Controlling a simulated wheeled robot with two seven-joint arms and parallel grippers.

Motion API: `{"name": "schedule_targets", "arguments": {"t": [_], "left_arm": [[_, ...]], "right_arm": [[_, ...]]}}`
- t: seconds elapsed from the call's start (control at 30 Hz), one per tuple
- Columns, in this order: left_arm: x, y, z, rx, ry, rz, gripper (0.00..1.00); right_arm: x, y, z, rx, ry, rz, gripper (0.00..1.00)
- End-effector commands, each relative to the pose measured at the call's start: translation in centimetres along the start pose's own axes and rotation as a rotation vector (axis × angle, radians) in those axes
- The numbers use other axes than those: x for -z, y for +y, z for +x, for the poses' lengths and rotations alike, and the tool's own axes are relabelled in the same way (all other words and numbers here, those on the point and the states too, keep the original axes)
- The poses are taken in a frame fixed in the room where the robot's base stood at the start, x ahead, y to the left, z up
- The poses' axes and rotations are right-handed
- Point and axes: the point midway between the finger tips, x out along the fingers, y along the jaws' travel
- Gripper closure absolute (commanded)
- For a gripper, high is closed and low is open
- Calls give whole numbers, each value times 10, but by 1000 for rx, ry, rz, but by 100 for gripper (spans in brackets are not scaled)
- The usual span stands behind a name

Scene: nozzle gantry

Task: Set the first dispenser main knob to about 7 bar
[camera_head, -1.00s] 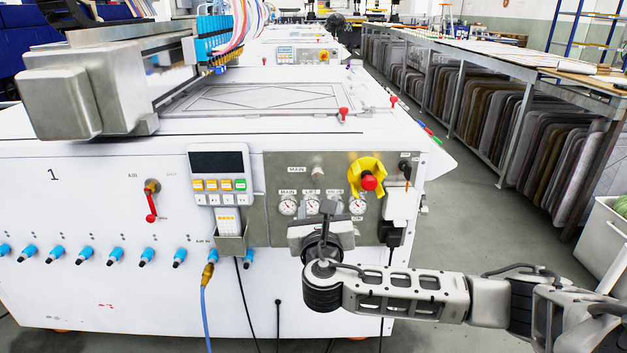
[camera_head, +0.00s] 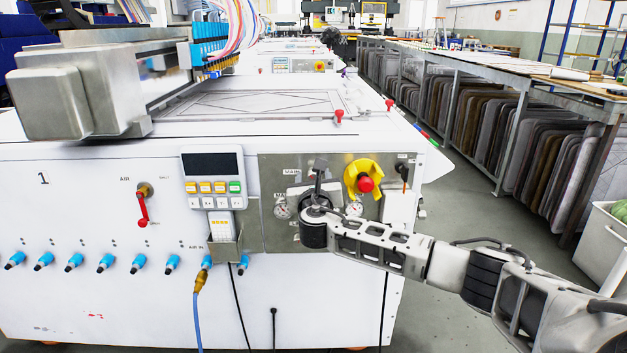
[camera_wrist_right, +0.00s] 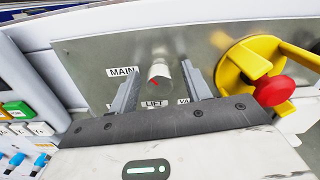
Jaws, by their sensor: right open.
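The main knob (camera_wrist_right: 158,73) is a small pale cylinder with a red mark on its face. It sticks out of the grey metal panel (camera_wrist_right: 90,50), right of a "MAIN" label (camera_wrist_right: 122,71). My right gripper (camera_wrist_right: 161,68) is open in the right wrist view, one finger on each side of the knob; I cannot tell whether either touches it. In the head view the right gripper (camera_head: 318,178) is in front of the panel and largely hides the knob. Round gauges (camera_head: 282,210) show partly below; their readings are too small to tell. My left gripper is not in view.
A yellow-collared red emergency button (camera_head: 365,184) stands out just right of the gripper. A keypad with a display (camera_head: 212,163) is on the left, near a red-handled air valve (camera_head: 142,205). Blue fittings (camera_head: 105,262) line the white front.

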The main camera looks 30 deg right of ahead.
Motion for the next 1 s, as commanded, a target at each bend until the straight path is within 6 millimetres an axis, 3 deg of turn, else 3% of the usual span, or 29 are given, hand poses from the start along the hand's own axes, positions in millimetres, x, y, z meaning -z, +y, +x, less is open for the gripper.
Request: {"name": "schedule_targets", "arguments": {"t": [0.07, 0.1, 0.23, 0.27, 0.67, 1.0], "left_arm": [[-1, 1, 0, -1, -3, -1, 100], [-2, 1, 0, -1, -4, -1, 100], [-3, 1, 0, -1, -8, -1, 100], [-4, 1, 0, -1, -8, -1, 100], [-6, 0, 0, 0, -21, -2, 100], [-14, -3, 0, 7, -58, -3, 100]], "right_arm": [[0, 0, 0, 0, 0, 0, 52], [0, 0, 0, 0, 0, 0, 57], [0, 0, 0, 0, 0, 0, 94], [0, 0, 0, 0, 0, 0, 97], [0, 0, -1, 0, 0, 59, 96], [0, 0, -1, 1, 2, 310, 96]]}}
